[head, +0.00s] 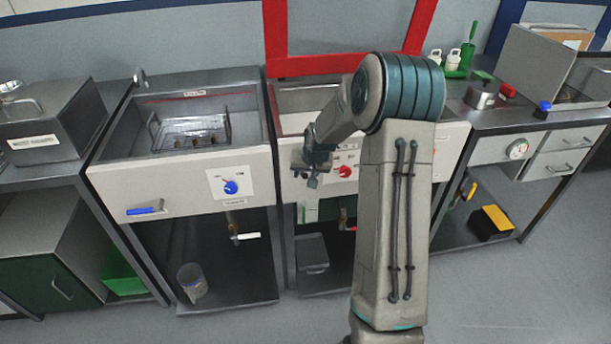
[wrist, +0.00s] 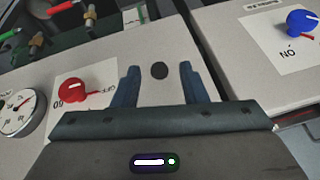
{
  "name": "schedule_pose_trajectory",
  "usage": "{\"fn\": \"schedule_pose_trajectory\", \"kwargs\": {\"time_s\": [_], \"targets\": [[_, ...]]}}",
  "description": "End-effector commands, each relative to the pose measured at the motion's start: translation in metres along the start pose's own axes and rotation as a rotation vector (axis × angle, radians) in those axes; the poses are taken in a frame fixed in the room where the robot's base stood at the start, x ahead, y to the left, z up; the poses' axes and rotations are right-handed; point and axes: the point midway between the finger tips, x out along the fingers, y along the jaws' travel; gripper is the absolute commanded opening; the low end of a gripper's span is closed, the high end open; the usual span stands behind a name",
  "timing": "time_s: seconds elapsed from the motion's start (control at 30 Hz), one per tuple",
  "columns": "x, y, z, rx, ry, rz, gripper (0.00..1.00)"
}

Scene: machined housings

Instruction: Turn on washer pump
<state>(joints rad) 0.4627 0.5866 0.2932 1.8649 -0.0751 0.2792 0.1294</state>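No readable label tells me which control is the washer pump's. A blue knob (head: 231,187) sits on a white plate on the left basin's front panel; it also shows at upper right in the wrist view (wrist: 301,22), beside an "ON" mark. A red knob (head: 345,171) sits on the middle unit's panel; the wrist view shows it at left (wrist: 72,90), with an "OFF" mark. My gripper (head: 312,180) is in front of the middle panel, left of the red knob.
A round gauge (wrist: 20,112) is beside the red knob in the wrist view. A blue-handled lever (head: 146,211) projects from the left panel. A white-handled valve (head: 247,236) and a jar (head: 192,281) are below. My arm hides part of the middle unit. Floor in front is clear.

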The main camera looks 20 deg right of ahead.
Motion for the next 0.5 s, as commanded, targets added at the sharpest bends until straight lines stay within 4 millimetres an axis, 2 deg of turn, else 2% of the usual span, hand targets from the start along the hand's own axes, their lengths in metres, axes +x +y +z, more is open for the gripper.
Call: {"fn": "schedule_pose_trajectory", "kwargs": {"time_s": [0.3, 0.5], "targets": [[-0.064, 0.001, -0.001, 0.000, 0.005, 0.002, 0.39], [-0.097, 0.001, -0.001, 0.001, 0.005, 0.002, 0.39]]}}
